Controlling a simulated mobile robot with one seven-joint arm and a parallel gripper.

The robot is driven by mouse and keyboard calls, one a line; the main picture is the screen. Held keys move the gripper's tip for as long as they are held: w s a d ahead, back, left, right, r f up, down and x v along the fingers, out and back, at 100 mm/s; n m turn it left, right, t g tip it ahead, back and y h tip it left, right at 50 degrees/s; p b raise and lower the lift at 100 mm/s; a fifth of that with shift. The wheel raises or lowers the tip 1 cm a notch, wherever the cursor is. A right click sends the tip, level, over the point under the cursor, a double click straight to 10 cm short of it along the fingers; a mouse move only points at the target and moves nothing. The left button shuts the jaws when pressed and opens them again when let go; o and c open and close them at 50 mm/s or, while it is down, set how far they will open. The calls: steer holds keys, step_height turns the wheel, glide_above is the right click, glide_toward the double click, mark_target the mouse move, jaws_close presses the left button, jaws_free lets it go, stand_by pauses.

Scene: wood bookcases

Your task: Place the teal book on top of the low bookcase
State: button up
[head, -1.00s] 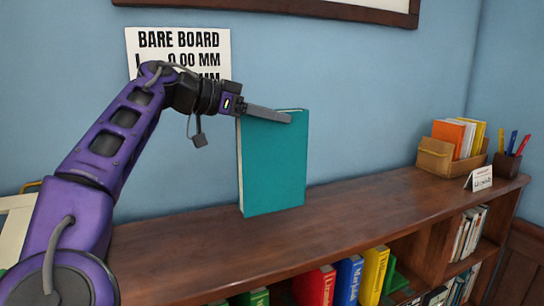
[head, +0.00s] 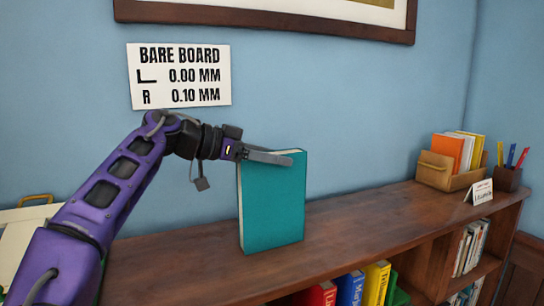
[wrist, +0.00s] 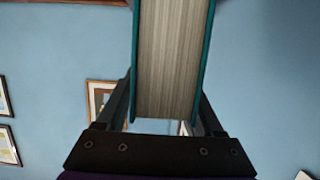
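The teal book (head: 272,200) hangs upright below my gripper (head: 268,157), its teal cover facing the head camera. In the wrist view the book's pale page block (wrist: 172,60) lies between my two fingers (wrist: 166,95), which close on its covers. My gripper is shut on the book near its top edge. The book's lower edge shows against the wooden top of the low bookcase (head: 350,220). I cannot tell whether it touches that top or hovers just above.
A letter box with orange and yellow items (head: 450,178), a pen cup (head: 508,180) and a small card (head: 482,192) stand at the right end of the top. Books (head: 375,284) fill shelves below. A sign (head: 180,75) hangs behind. The top's middle right is clear.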

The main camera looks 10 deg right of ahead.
steer(key=shift+o, duration=0.3)
steer(key=v, duration=1.2)
steer(key=shift+r, duration=0.15)
